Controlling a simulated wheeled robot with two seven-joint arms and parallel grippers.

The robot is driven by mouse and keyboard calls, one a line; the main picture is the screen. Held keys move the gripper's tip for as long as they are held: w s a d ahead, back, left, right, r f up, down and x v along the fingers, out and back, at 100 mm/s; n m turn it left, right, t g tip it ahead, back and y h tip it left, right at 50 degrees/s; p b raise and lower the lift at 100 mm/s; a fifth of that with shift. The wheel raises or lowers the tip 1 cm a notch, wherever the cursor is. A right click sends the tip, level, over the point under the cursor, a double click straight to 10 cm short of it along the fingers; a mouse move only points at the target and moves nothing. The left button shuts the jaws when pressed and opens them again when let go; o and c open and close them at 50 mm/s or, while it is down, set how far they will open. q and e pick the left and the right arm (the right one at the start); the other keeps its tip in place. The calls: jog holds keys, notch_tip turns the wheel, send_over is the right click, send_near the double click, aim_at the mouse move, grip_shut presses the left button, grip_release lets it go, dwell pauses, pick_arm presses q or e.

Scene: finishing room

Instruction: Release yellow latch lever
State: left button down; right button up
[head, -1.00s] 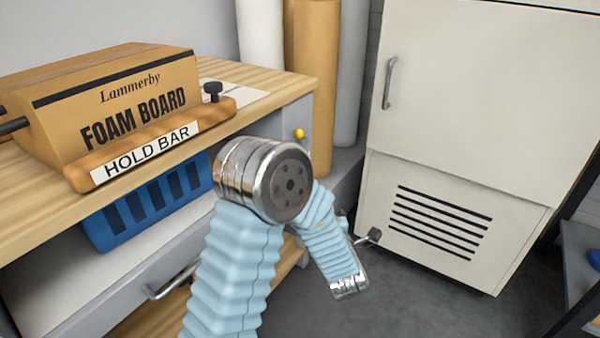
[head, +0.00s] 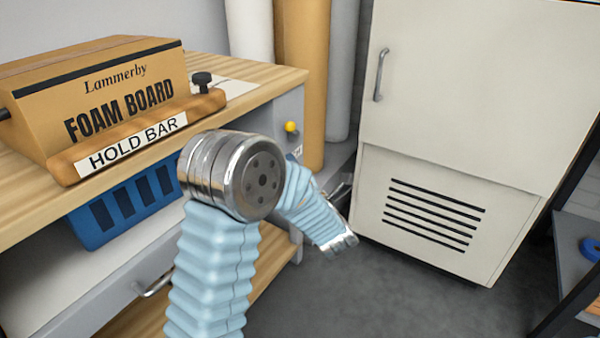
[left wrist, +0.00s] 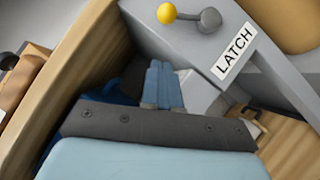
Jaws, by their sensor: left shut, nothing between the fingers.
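The latch lever has a yellow ball knob (head: 290,127) and sits on the grey end panel of the workbench, just below the wooden top. In the left wrist view its yellow knob (left wrist: 166,13) and round grey pivot lie near the top, above a white LATCH label (left wrist: 234,52). My left gripper (left wrist: 162,68) shows there with its blue fingers together and empty. The fingers are below the lever in that picture and apart from it. In the head view my left arm crosses in front of the bench, and its fingers cannot be made out clearly. My right gripper is out of view.
The wooden bench top (head: 245,92) holds a Foam Board box (head: 110,85) behind the hold bar (head: 75,163). A blue crate (head: 85,228) is under the top. Upright rolls (head: 300,60) and a cream cabinet (head: 460,100) stand behind. Grey floor (head: 400,290) is open.

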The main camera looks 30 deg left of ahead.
aim_at(293, 132)
pick_arm(q)
jog(key=w+a+r+p, duration=0.1)
jog(key=w+a+r, duration=0.2)
jog(key=w, duration=0.2)
jog(key=shift+w+a, duration=0.15)
jog(key=shift+w, duration=0.1)
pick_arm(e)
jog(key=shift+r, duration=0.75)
pick_arm(q)
jog(key=shift+r, duration=0.1)
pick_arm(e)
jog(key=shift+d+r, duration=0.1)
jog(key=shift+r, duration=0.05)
